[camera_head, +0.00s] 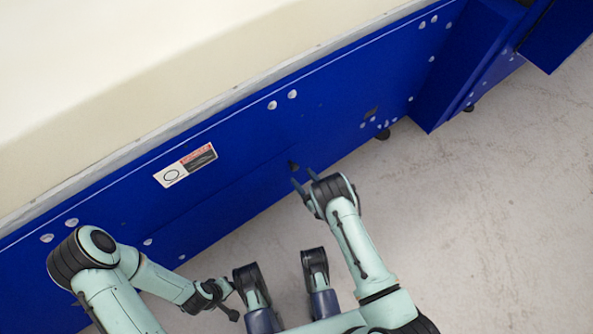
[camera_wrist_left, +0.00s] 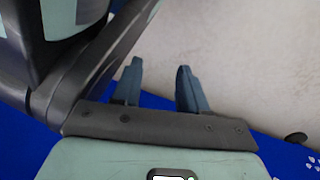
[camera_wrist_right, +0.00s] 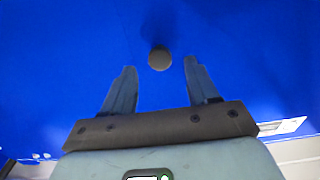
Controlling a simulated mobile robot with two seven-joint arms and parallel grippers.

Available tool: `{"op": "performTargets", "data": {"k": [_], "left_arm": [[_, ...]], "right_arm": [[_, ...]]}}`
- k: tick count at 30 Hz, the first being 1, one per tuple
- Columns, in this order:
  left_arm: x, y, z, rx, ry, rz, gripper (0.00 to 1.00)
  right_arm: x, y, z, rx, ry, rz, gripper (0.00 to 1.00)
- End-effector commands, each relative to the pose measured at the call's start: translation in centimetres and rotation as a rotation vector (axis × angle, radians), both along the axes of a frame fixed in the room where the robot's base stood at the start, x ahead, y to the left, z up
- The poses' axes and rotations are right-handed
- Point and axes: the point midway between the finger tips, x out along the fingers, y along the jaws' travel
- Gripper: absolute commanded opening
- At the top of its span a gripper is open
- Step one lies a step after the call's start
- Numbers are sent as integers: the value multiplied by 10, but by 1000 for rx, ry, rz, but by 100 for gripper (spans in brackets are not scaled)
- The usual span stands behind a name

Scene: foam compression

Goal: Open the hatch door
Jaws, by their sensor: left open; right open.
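The hatch door (camera_head: 240,190) looks like part of the blue side panel of the machine; only a faint seam shows its edge. A small dark round knob (camera_head: 292,165) sticks out of the blue face. In the right wrist view the knob (camera_wrist_right: 159,58) sits ahead of and between the fingertips, apart from both. My right gripper (camera_head: 302,179) is open and empty, close to the knob and pointing at the panel. My left gripper (camera_head: 233,300) is open and empty, low at the left; in the left wrist view its fingers (camera_wrist_left: 160,66) point over bare floor.
A warning label (camera_head: 186,166) is on the panel, left of the knob. A cream slab (camera_head: 150,70) lies above the panel. A blue upright (camera_head: 460,70) juts out at the right. The grey floor (camera_head: 480,220) at the right is clear.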

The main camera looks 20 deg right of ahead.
Motion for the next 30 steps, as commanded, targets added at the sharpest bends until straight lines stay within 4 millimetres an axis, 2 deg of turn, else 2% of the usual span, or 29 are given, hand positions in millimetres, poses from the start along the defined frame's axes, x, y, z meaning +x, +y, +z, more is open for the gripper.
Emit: {"op": "performTargets", "data": {"k": [3, 7, 12, 19, 20, 25, 30], "left_arm": [[-14, 2, -11, -2, 47, 4, 43], [-24, 3, -16, -5, 80, 7, 43], [-29, 4, -18, -6, 97, 9, 43], [-30, 4, -18, -6, 98, 9, 43], [-30, 4, -18, -6, 98, 9, 43], [-29, 4, -18, -6, 98, 8, 43], [-29, 4, -18, -7, 96, 8, 43]], "right_arm": [[20, 7, 0, 0, -4, 0, 59], [34, 12, -1, 0, -1, 0, 59], [41, 15, 0, 1, 0, -1, 59], [41, 15, 0, 1, 1, -1, 59], [41, 15, 0, 1, 1, -1, 55], [41, 15, 0, 1, 1, -1, 0], [41, 15, 0, 1, 1, -2, 0]]}}
